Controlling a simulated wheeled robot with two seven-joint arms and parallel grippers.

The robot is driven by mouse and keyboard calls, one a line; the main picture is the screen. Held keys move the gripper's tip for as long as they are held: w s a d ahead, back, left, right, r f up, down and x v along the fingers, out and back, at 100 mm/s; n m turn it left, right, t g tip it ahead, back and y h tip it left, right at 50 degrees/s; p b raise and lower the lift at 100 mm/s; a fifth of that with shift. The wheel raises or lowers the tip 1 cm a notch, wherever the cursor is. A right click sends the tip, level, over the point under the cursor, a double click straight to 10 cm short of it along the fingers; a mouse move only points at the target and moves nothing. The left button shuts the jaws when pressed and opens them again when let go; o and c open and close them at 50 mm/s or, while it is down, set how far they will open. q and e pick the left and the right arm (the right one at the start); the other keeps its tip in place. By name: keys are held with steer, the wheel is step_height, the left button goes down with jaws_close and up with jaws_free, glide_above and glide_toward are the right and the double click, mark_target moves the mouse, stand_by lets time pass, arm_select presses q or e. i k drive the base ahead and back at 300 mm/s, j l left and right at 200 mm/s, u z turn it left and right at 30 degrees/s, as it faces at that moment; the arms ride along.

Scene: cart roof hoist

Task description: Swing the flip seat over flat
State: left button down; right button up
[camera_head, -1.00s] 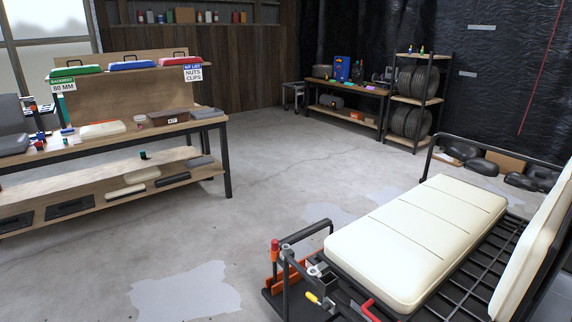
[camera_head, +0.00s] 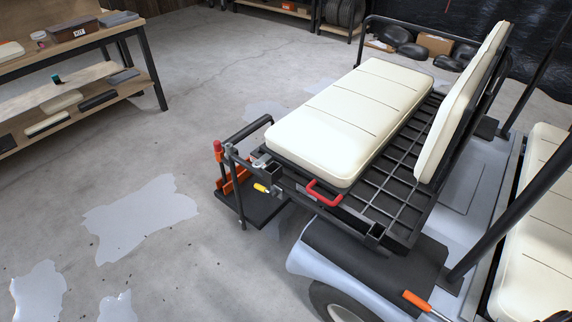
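The flip seat's cream cushion (camera_head: 350,115) lies flat on a black slatted frame (camera_head: 395,195) at the back of the cart. A second cream cushion (camera_head: 462,100) stands steeply tilted along the frame's right side as a backrest. A red handle (camera_head: 325,193) sits at the near edge of the frame, below the cushion's near end. A yellow-tipped lever (camera_head: 262,188) and a red-topped post (camera_head: 218,148) are at the frame's left corner. Neither of my grippers shows in the view.
The cart's body and rear wheel (camera_head: 340,304) are at the lower middle. A black post (camera_head: 520,205) and a front seat (camera_head: 535,260) stand at right. An orange-handled tool (camera_head: 420,302) lies near the fender. A workbench (camera_head: 85,55) is at upper left. The floor between is clear.

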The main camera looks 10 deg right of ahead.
mark_target(334, 138)
steer(key=i+j, duration=0.25)
steer(key=i, duration=0.2)
steer(key=i+j, duration=0.3)
steer(key=i, duration=0.15)
